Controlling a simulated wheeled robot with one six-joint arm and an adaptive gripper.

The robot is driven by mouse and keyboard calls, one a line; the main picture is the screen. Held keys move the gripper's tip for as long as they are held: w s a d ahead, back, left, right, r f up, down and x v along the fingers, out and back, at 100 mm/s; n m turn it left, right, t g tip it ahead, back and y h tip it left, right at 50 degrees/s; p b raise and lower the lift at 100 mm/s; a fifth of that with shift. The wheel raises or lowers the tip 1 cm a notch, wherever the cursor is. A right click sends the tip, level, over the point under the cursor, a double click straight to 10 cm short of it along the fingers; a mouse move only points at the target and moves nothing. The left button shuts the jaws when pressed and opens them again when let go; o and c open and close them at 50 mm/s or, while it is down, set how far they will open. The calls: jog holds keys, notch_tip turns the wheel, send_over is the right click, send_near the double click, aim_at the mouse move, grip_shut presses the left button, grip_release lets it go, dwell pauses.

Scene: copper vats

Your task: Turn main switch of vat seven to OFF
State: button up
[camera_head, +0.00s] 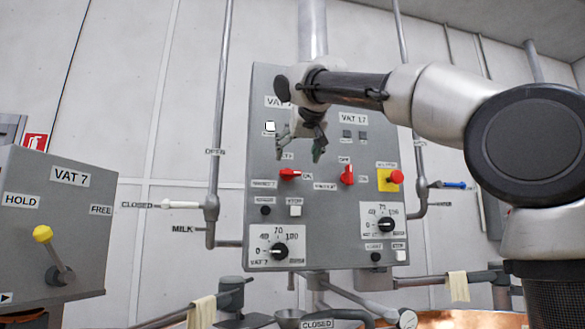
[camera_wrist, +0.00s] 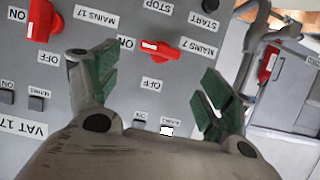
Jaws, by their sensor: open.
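The main switch of vat seven is a red rotary knob (camera_head: 290,174) on the left half of a grey panel (camera_head: 320,222). Its handle lies horizontal, its white mark towards ON; OFF is printed above it. In the upside-down wrist view the knob (camera_wrist: 160,50) shows beside its MAINS 7 label, ahead of and between the fingertips, not touched by them. My gripper (camera_head: 300,150) hangs open and empty in front of the panel, above the knob in the picture. Its green-padded fingers (camera_wrist: 153,72) are spread wide. My gripper and wrist hide part of the VAT labels.
The MAINS 17 red knob (camera_head: 347,174) stands vertical to the right, near a yellow-backed red button (camera_head: 396,177). Black dials (camera_head: 278,251) sit lower down. A VAT 7 box (camera_head: 60,225) with a yellow lever stands left. Pipes (camera_head: 215,160) flank the panel.

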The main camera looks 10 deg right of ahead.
aim_at(287, 171)
jog(key=x, duration=0.7)
jog(key=shift+f, duration=0.1)
jog(key=c, duration=1)
jog(key=shift+a+f+n+t+h, duration=0.25)
jog(key=shift+n+t+h, duration=0.25)
jog(key=shift+n+h, duration=1.2)
jog(key=shift+a+f+n+t+h, duration=0.1)
jog(key=shift+a+n+t+h, duration=0.35)
jog(key=shift+n, duration=2.3)
jog(key=shift+a+f+n+t+h, duration=0.2)
jog(key=shift+n+t+h, duration=0.35)
jog(key=shift+n+h, duration=1.2)
jog(key=shift+n+y, duration=0.5)
jog(key=shift+n, duration=0.2)
